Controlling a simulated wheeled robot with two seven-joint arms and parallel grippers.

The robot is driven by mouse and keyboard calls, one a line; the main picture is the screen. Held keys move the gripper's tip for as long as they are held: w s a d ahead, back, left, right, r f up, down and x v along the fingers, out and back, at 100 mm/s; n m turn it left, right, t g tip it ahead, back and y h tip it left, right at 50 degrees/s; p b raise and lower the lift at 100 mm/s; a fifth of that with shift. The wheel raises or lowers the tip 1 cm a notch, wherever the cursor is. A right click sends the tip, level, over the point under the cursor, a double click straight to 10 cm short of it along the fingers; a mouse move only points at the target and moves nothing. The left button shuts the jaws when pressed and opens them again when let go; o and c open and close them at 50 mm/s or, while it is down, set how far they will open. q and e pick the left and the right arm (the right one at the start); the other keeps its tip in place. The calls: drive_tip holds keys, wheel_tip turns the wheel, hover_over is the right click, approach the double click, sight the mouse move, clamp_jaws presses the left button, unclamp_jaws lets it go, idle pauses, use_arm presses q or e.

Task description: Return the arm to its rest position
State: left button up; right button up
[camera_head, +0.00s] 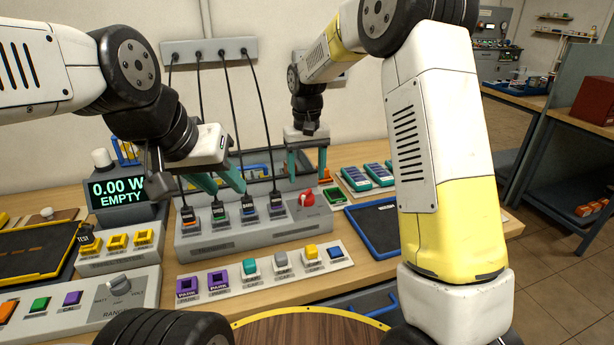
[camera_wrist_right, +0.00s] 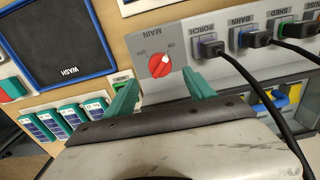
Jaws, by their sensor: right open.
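My right arm reaches in from the right in the head view, bending over the bench with its forearm in front of the right side. Its gripper (camera_head: 307,165) points down behind the red MAIN knob (camera_head: 307,198), teal fingers apart with nothing seen between them. In the right wrist view the open gripper (camera_wrist_right: 158,90) has the red knob (camera_wrist_right: 159,65) beyond and between its fingertips, apparently clear of them. My left arm enters from the left. Its gripper (camera_head: 219,183) hangs over the left part of the grey socket strip (camera_head: 240,236), with its teal fingers apart.
Black plugs (camera_head: 248,211) stand in the strip, with cords rising to a wall box (camera_head: 208,50). A meter (camera_head: 117,190) reads 0.00 W EMPTY. A blue-rimmed WASH tray (camera_wrist_right: 56,45) and teal battery packs (camera_wrist_right: 60,118) lie beside the strip. Coloured button blocks (camera_head: 265,268) line the front.

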drive_tip(key=shift+r, duration=0.45)
drive_tip(key=s+d+r+m+t+y, duration=0.1)
drive_tip(key=s+d+r+t, duration=0.1)
drive_tip(key=s+d+r, duration=0.6)
drive_tip(key=s+d+r+m+t+y, duration=0.15)
drive_tip(key=s+d+r, duration=0.4)
drive_tip(key=s, duration=0.55)
drive_tip(key=s+d+t, duration=0.1)
drive_tip(key=s+t, duration=0.1)
drive_tip(key=s, duration=0.6)
drive_tip(key=shift+f+t, duration=0.3)
drive_tip(key=shift+t, duration=0.05)
drive_tip(key=shift+d, duration=0.1)
